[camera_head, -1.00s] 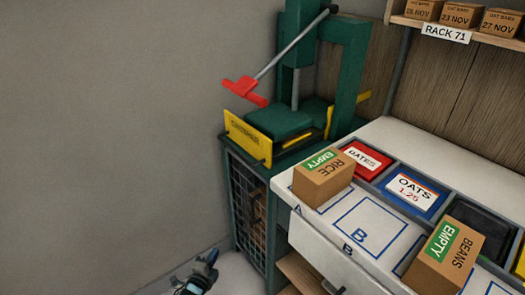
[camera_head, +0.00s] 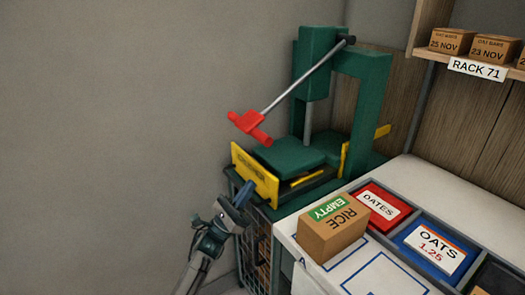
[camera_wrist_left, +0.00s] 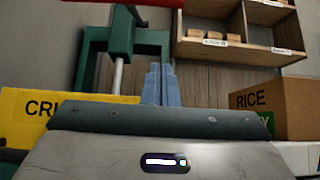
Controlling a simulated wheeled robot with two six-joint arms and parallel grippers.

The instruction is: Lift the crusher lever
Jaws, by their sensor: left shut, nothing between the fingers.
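The crusher (camera_head: 318,60) is a dark green press with a yellow plate in front. Its grey lever (camera_head: 300,80) slopes down from the pivot at upper right to a red T-shaped handle (camera_head: 250,126) at lower left. My left gripper (camera_head: 244,192) is below the red handle, in front of the yellow plate (camera_head: 255,172), with its blue fingers together and empty. In the left wrist view the closed fingers (camera_wrist_left: 160,85) point toward the press, and a red bar, which looks like the handle (camera_wrist_left: 85,17), crosses the top left. My right gripper is not in view.
A rice box (camera_head: 334,230) stands on the white counter right of the press, beside the dates bin (camera_head: 375,205) and oats bin (camera_head: 435,250). A shelf with small boxes (camera_head: 495,48) hangs at upper right. The left side by the grey wall is free.

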